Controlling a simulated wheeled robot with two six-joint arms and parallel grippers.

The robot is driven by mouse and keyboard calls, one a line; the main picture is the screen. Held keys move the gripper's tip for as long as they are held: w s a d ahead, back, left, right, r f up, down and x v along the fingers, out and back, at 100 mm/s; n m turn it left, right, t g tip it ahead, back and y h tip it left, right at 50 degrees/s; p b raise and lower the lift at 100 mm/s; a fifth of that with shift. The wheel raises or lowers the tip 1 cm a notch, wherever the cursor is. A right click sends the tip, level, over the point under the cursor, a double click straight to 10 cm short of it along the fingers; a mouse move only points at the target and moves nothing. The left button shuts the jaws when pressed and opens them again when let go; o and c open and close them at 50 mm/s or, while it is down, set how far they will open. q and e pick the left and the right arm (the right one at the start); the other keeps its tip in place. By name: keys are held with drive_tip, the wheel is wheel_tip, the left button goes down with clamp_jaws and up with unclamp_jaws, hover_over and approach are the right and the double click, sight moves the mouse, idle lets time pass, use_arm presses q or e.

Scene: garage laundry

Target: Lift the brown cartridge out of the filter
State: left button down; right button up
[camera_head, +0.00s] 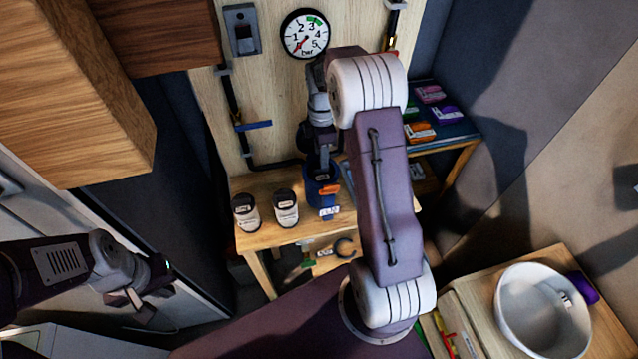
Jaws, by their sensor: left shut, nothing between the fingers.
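A blue housing (318,200), which looks like the filter, stands on the wooden bench with an orange part and a white label on its front. My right gripper (323,165) is pointed down directly over it, and my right arm comes across the middle of the view. The fingers are dark and small here, so I cannot tell whether they are apart or touch the housing. I cannot make out the brown cartridge; the gripper and the housing wall hide the inside. My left gripper (148,310) is shut and empty, low at the left, well away from the bench.
Two labelled jars (286,208) (246,213) stand left of the housing on the bench (265,238). A pressure gauge (304,34) and piping are on the board behind. Coloured packs (420,131) lie on a shelf at the right. A white bowl (530,325) stands at the lower right.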

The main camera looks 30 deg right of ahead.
wheel_tip(320, 180, down, 4)
drive_tip(key=shift+f+p, duration=0.2)
drive_tip(key=shift+p, duration=0.2)
drive_tip(key=shift+w+f, duration=0.15)
drive_tip(key=shift+f, duration=0.3)
clamp_jaws()
idle(0.8)
